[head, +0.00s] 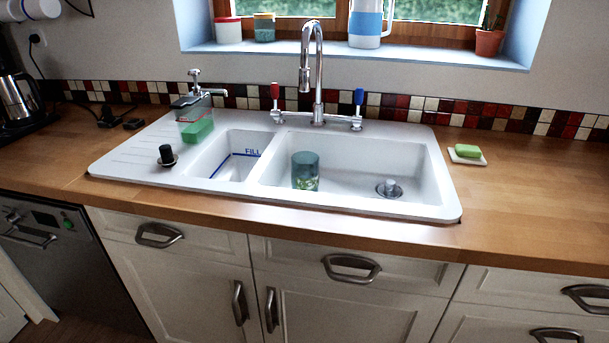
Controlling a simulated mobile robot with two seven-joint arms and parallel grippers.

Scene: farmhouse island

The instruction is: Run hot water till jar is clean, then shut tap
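A translucent greenish glass jar (305,171) stands upright in the large right basin of the white sink (440,200). Some yellowish-green matter shows at its bottom. The chrome tap (318,75) arches up behind the basin. It has a red-topped handle (275,93) at left and a blue-topped handle (358,99) at right, both standing upright. No water stream is visible under the spout. Neither of my grippers is in the head view.
A drain plug (389,188) sits in the large basin. The small basin (232,160) bears a blue FILL line. A soap dispenser (194,115) and black stopper (167,156) are at left, green soap (468,151) at right. The right counter (540,190) is mostly clear.

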